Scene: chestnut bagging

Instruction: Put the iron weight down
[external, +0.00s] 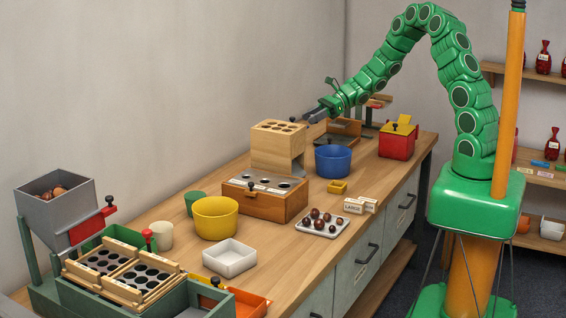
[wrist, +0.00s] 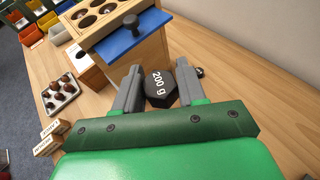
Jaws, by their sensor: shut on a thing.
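The iron weight (wrist: 160,88) is a dark hexagonal block with "200 g" in white on its face. In the wrist view it sits between the two grey fingers of my gripper (wrist: 158,92), which is shut on it. In the external view my gripper (external: 318,115) is at the far end of the bench, beside the top of the tall wooden box with holes (external: 278,150). The weight cannot be made out there. Bare bench top (wrist: 235,65) shows beyond the weight in the wrist view. I cannot tell its exact height above the wood.
A blue plate with a black knob (wrist: 125,38) on the wooden box is close to my fingers. A blue bowl (external: 333,162) and a red box with a yellow lid (external: 397,141) stand nearby. A tray of chestnuts (external: 322,222) lies further forward.

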